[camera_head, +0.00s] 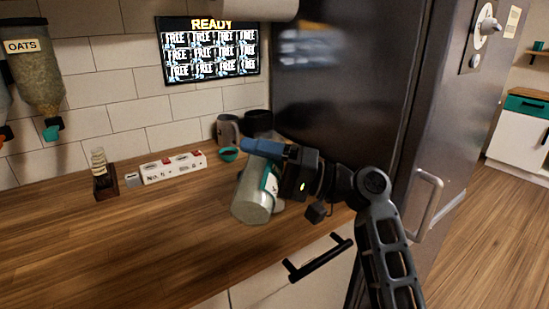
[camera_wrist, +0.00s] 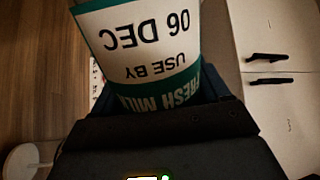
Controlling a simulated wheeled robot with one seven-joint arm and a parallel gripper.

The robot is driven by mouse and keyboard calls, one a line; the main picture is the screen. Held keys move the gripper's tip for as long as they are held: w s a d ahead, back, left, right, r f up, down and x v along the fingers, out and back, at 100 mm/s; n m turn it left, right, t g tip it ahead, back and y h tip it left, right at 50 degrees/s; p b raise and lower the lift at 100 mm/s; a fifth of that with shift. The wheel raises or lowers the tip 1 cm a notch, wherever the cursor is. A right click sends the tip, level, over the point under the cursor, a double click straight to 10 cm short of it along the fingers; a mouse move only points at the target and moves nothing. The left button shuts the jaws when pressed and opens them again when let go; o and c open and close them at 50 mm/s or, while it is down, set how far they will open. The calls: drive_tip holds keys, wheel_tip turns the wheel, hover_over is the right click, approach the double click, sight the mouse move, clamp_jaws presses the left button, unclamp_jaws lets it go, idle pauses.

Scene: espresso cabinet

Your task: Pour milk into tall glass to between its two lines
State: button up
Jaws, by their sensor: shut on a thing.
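The milk bottle (camera_head: 256,198) is a pale container with a white and teal label. My gripper (camera_head: 275,165) is shut on it above the wooden counter, and the bottle looks tilted in the head view. In the wrist view the label of the milk bottle (camera_wrist: 140,45) fills the top middle, upside down, reading FRESH MILK, USE BY 06 DEC. I cannot make out the bottle's mouth or any milk flowing. I cannot identify the tall glass or its two lines in either view; the bottle and gripper hide part of the counter.
A grey mug (camera_head: 228,130), a dark vessel (camera_head: 259,121) and a small teal bowl (camera_head: 229,154) stand at the back. The dark fridge (camera_head: 350,100) borders the right. The counter's left front (camera_head: 110,250) is clear.

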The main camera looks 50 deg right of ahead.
drive_tip(key=shift+w+d+r+m+p, duration=0.2)
drive_tip(key=shift+r+m+p, duration=0.4)
drive_tip(key=shift+p, duration=0.5)
idle(0.6)
drive_tip(key=shift+d+f+m+h+p, duration=0.1)
drive_tip(key=shift+f+m+h+p, duration=0.05)
drive_tip(key=shift+m+h+p, duration=0.3)
idle(1.2)
